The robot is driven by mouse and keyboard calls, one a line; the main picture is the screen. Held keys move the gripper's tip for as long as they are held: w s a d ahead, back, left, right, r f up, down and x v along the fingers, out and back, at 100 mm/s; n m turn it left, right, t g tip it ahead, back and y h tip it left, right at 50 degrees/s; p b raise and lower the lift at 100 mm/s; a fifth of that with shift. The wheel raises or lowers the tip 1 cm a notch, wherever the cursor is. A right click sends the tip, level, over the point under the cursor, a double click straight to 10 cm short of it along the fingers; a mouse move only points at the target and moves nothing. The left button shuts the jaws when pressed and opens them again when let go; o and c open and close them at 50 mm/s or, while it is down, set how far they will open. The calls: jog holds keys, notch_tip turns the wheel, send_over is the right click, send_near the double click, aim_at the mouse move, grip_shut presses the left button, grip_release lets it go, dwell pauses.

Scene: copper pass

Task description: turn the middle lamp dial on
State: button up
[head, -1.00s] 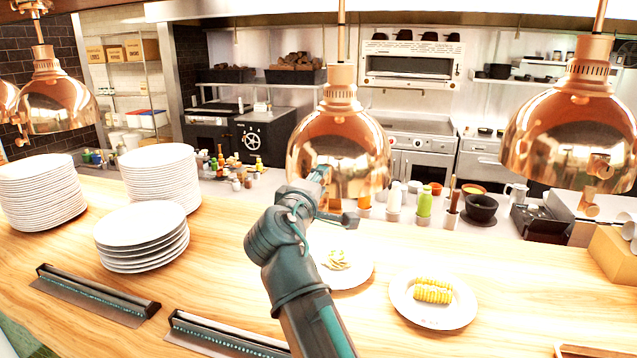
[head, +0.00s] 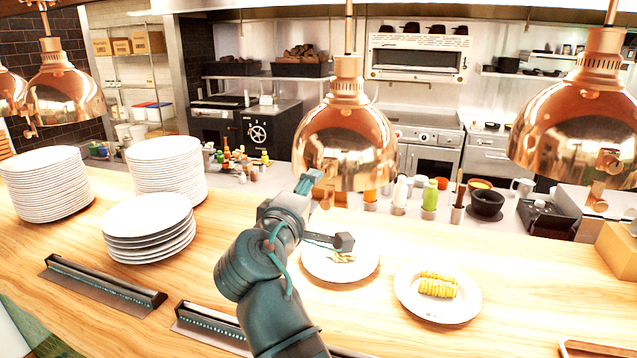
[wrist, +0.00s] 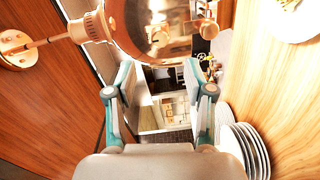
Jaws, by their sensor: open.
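The middle copper lamp (head: 345,135) hangs over the counter in the head view. My gripper (head: 310,182) is at its lower left rim in that view, apart from or touching it I cannot tell. In the wrist view, my gripper (wrist: 158,78) is open with nothing between its two teal fingers. A copper lamp dome (wrist: 150,28) fills the top of that view, beyond the fingertips. A small copper dial-like fitting (wrist: 208,28) shows at the dome's right side, past the right finger. In the head view my gripper and wrist partly hide the area below the middle lamp.
The right lamp (head: 570,120) has a copper knob below its dome. Another lamp (head: 65,90) hangs at left. Plate stacks (head: 150,225) stand on the wooden counter (head: 215,275) to the left. A plate with corn (head: 437,293) and another food plate (head: 340,262) lie under the lamps.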

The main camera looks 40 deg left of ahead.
jog(key=shift+v, duration=1.55)
